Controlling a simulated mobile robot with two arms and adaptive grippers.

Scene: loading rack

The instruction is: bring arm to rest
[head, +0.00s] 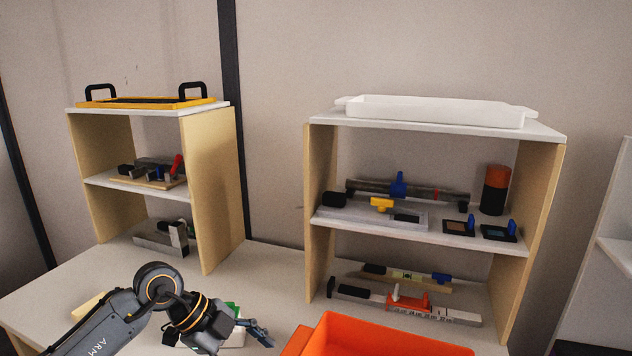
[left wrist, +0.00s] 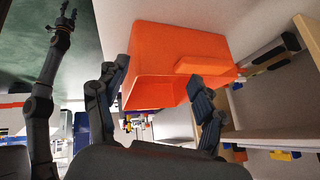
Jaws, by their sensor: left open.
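My left arm comes in from the left in the head view, and its gripper (head: 262,334) hangs over the front of the worktop, left of an orange bin (head: 385,338). In the left wrist view the two fingers of my left gripper (left wrist: 158,72) are spread wide with nothing between them. The orange bin (left wrist: 170,38) lies beyond them in that view. Another dark arm, which seems to be my right one, stands at the left of the wrist view; its gripper (left wrist: 67,14) is too small to judge.
Two wooden shelf racks (head: 210,190) (head: 535,230) stand on the worktop (head: 270,270), holding several tools. A yellow tray (head: 145,102) tops the left rack, a white tray (head: 435,110) the right one. A green and white item (head: 236,338) lies behind my gripper. Worktop between the racks is clear.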

